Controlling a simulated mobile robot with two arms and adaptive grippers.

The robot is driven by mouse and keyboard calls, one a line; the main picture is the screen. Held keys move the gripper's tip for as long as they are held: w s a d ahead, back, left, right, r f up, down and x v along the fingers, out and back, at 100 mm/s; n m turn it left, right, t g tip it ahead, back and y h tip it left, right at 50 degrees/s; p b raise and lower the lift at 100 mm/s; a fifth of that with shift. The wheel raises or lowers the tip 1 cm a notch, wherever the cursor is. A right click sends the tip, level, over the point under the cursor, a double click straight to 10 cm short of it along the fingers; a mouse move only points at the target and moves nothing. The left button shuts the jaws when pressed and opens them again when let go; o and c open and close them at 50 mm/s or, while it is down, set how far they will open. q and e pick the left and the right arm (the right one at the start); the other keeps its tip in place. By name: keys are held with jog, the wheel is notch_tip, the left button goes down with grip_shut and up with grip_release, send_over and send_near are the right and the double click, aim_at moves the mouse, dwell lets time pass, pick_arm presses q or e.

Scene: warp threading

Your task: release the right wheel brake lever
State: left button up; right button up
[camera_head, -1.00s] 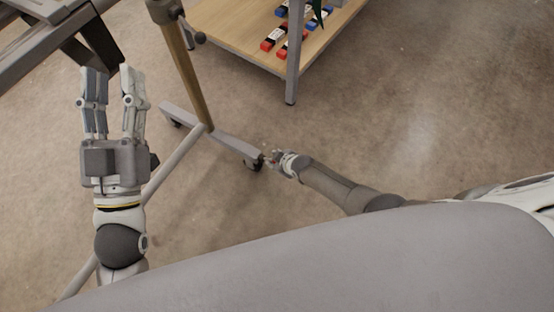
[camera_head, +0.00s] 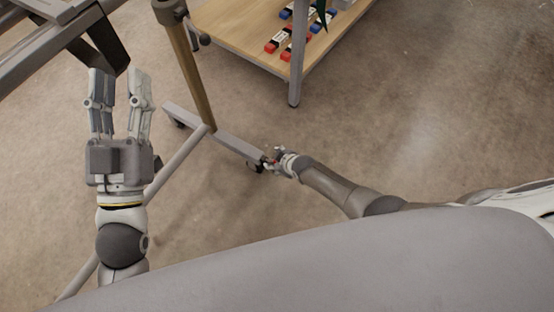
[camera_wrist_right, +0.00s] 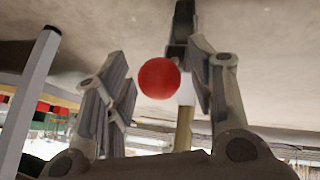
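The red ball knob (camera_wrist_right: 159,78) of the brake lever is in the right wrist view, between the fingers of my right gripper (camera_wrist_right: 160,75). A gap shows on the knob's left; on its right it lies close to the finger, and I cannot tell if they touch. My right gripper (camera_head: 272,157) is low by the end of the grey foot beam (camera_head: 240,147), beside the dark caster wheel (camera_head: 254,167). In the head view the gripper mostly hides the lever. My left gripper (camera_head: 118,78) is open and empty, raised at the left.
A wooden post (camera_head: 190,75) rises from the foot beam. A grey cross tube (camera_head: 175,168) runs toward the lower left. A wooden shelf (camera_head: 235,30) with red and blue items stands behind. Bare floor (camera_head: 420,110) lies to the right.

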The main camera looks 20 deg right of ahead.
jog(key=shift+s+d, duration=0.1)
jog(key=shift+s, duration=0.05)
jog(key=shift+s+d+r, duration=0.1)
jog(key=shift+s+r, duration=0.15)
jog(key=v, duration=1.1)
jog(key=shift+r, duration=0.15)
dwell(0.5)
